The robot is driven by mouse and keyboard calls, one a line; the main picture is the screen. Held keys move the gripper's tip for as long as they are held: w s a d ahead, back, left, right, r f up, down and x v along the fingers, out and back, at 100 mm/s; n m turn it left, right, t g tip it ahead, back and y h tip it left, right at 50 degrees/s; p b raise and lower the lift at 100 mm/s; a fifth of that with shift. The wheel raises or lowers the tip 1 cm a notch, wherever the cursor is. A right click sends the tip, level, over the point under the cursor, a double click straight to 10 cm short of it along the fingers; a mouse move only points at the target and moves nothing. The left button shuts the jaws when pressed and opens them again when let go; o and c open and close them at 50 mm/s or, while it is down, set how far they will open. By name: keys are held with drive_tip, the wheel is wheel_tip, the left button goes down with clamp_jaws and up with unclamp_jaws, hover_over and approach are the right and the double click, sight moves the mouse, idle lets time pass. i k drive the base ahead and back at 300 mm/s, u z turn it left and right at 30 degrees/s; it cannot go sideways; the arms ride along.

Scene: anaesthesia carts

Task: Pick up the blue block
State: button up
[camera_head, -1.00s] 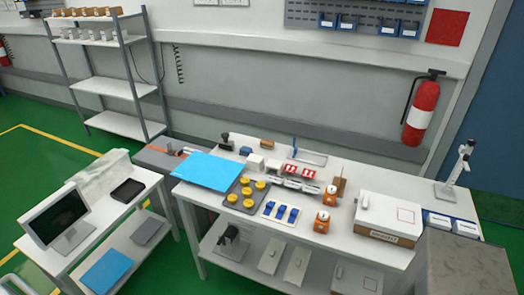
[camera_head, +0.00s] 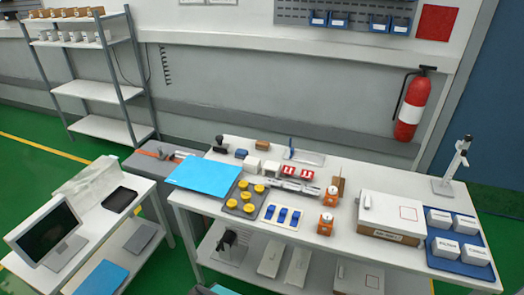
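A small dark blue block (camera_head: 241,153) lies on the white workbench (camera_head: 330,250), near its back left, between a black-handled object and white blocks. Several other blue pieces (camera_head: 282,215) sit in a row on a white plate near the bench's front middle. I cannot tell from this view which of these the task's blue block is. My gripper is not in view.
A light blue sheet (camera_head: 203,171), a grey tray of yellow knobs (camera_head: 243,198), orange items (camera_head: 325,224) and a large white box (camera_head: 390,215) crowd the bench. A blue tray of white boxes (camera_head: 460,264) is at right. A side table with a monitor (camera_head: 45,232) stands left.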

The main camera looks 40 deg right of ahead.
sight(241, 153)
drive_tip(key=u, duration=0.75)
drive_tip(key=k, duration=0.15)
drive_tip(key=z, duration=2.3)
drive_tip(key=k, duration=0.85)
drive_tip(key=u, duration=0.4)
drive_tip(key=i, duration=0.65)
drive_tip(key=z, duration=0.05)
